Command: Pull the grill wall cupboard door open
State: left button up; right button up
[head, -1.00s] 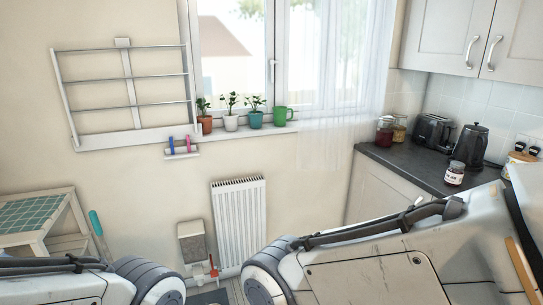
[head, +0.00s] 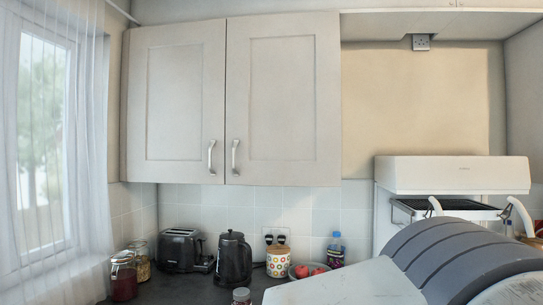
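A pale grey wall cupboard with two panelled doors hangs in the upper middle of the head view. Its left door (head: 176,95) and right door (head: 283,95) both look shut. Each has a metal bow handle low down beside the middle seam: the left handle (head: 211,157) and the right handle (head: 236,156). The right door is the one nearer the white grill (head: 450,174). Neither gripper shows. A large link of my own arm fills the bottom right corner, below and right of the cupboard.
On the dark counter below stand a toaster (head: 181,250), a black kettle (head: 233,258), jars (head: 123,276), a dotted canister (head: 278,261), a fruit bowl (head: 309,270) and a bottle (head: 336,249). A curtained window (head: 45,140) is at left. The space before the doors looks clear.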

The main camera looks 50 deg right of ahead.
aim_at(283, 83)
jog(key=z, duration=0.95)
jog(key=i, duration=1.55)
jog(key=z, duration=0.75)
